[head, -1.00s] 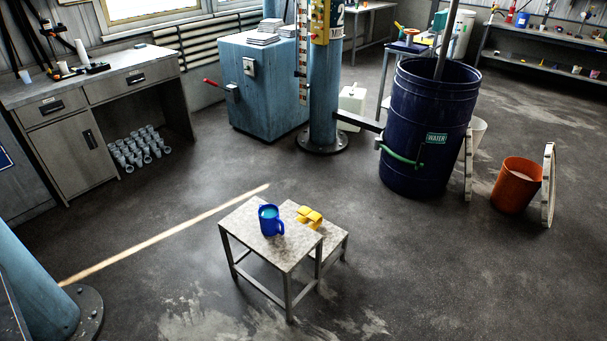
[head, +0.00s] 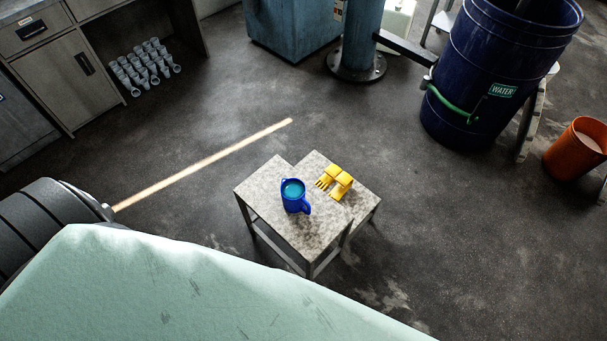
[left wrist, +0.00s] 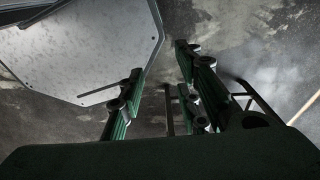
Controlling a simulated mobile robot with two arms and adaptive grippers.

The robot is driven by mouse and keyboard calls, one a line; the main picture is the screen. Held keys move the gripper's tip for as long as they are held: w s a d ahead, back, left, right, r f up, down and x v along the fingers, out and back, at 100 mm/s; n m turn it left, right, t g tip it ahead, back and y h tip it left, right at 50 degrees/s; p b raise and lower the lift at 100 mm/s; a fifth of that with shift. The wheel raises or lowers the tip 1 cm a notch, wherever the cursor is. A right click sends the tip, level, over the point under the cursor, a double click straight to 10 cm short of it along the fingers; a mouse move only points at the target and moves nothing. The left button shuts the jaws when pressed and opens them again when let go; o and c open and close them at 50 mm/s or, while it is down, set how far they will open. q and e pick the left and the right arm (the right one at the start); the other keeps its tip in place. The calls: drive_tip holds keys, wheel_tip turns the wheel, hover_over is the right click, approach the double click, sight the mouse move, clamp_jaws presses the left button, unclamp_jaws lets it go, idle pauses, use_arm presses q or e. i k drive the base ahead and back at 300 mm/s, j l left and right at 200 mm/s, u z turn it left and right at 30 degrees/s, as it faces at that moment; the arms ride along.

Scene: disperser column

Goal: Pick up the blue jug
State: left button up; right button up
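The blue jug (head: 295,198) stands upright on the small grey speckled table (head: 262,186) in the middle of the head view. It holds teal-coloured contents, and handles show at its sides. Nothing of mine touches it in that view. My left gripper (left wrist: 158,60) shows only in the left wrist view. Its green fingers are spread apart with nothing between them. The jug cannot be made out in that view, so I cannot tell its distance from the gripper. My right gripper is in neither view.
Yellow gloves (head: 337,181) lie on a lower step close behind the jug. A dark blue water barrel (head: 475,100) and an orange bucket (head: 575,150) stand at the right. A pale green surface fills the lower left. Floor around the table is largely clear.

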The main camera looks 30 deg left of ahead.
sight(293, 191)
drive_tip(key=i+j+z, duration=0.1)
drive_tip(key=j+z, duration=0.15)
drive_tip(key=j, duration=1.2)
